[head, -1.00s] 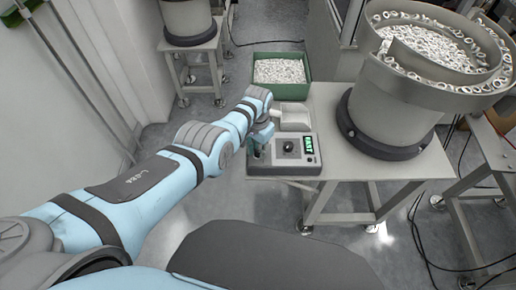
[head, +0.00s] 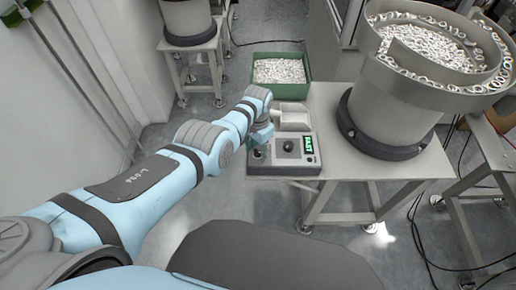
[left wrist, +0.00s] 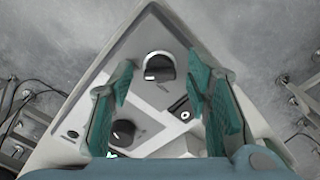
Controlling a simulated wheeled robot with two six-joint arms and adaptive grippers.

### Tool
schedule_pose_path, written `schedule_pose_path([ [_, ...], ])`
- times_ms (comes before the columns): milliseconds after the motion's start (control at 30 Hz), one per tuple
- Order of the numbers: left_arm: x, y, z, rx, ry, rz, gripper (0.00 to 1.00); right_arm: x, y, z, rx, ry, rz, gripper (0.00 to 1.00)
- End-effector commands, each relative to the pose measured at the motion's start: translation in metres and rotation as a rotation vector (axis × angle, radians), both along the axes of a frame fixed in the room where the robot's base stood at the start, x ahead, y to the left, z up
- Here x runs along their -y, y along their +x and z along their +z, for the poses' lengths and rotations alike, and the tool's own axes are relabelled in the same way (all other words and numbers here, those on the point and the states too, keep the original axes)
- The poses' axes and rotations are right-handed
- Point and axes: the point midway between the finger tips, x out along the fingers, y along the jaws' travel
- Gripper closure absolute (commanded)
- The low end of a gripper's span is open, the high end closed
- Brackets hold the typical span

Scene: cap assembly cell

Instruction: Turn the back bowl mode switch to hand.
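A grey control box (head: 285,169) sits on the near left corner of the metal table, with a left dark knob (head: 257,154), a second dark knob (head: 289,146) and a lit green display (head: 309,144). My left gripper (head: 262,134) is just above the left knob. In the left wrist view, my left gripper (left wrist: 160,85) is open and empty, its teal fingers apart on either side of the left knob (left wrist: 158,66) in the picture. The knob's white mark is at its lower left. The second knob (left wrist: 123,132) is lower down. The knob labels are too small to read. My right gripper is out of view.
A large bowl feeder (head: 395,110) full of white rings stands on the same table (head: 337,178), right of the box. A metal scoop (head: 292,116) lies behind the box. A green bin (head: 281,90) of white parts is beyond. Another feeder (head: 187,18) stands farther back.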

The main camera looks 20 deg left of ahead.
Motion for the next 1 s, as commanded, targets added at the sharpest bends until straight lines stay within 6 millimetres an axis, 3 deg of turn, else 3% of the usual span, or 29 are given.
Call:
schedule_pose_path([
  [367, 0.0, 0.002, 0.01, 0.002, 0.0, 0.0, 0.55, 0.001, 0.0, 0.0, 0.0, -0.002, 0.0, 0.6],
  [500, 0.001, 0.0, 0.033, 0.003, -0.002, 0.001, 0.55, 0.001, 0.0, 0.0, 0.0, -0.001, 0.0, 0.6],
  [733, 0.0, 0.001, 0.1, 0.002, 0.0, 0.0, 0.55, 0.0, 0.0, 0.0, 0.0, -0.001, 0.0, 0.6],
  [867, 0.0, 0.0, 0.117, 0.0, 0.0, 0.0, 0.55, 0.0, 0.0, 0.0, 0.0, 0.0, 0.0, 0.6],
  [1000, 0.0, 0.0, 0.12, -0.001, 0.001, 0.0, 0.55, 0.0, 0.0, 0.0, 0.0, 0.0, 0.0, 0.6],
])
